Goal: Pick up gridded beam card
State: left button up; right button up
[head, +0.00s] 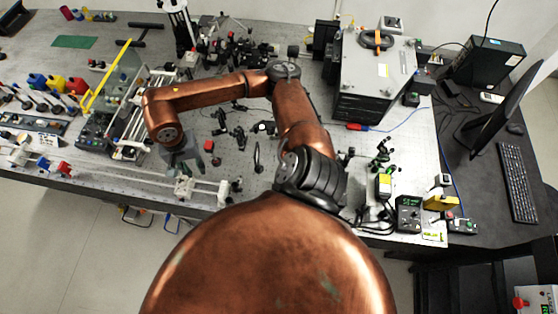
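I cannot pick out the gridded beam card for certain; at this size no grid pattern shows. A flat green rectangle (74,42) lies at the far left of the bench, and a small pale piece with a yellow-green mark (432,237) lies at the front right edge. My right gripper (184,160) hangs over the left middle of the bench, left of a small red block (208,146). Its fingers are small, dark and partly hidden by my copper wrist, so their opening cannot be read. My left gripper is out of view.
A clear panel with a yellow edge (108,76) stands at left. A large grey box (374,75) stands at right, with a monitor (500,105) beyond it. Optics posts and a rail (125,180) crowd the bench. Some perforated surface is free in the middle.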

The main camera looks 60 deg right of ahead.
aim_at(259, 169)
jog(key=k, duration=0.35)
jog(key=z, duration=0.85)
jog(key=i, duration=0.5)
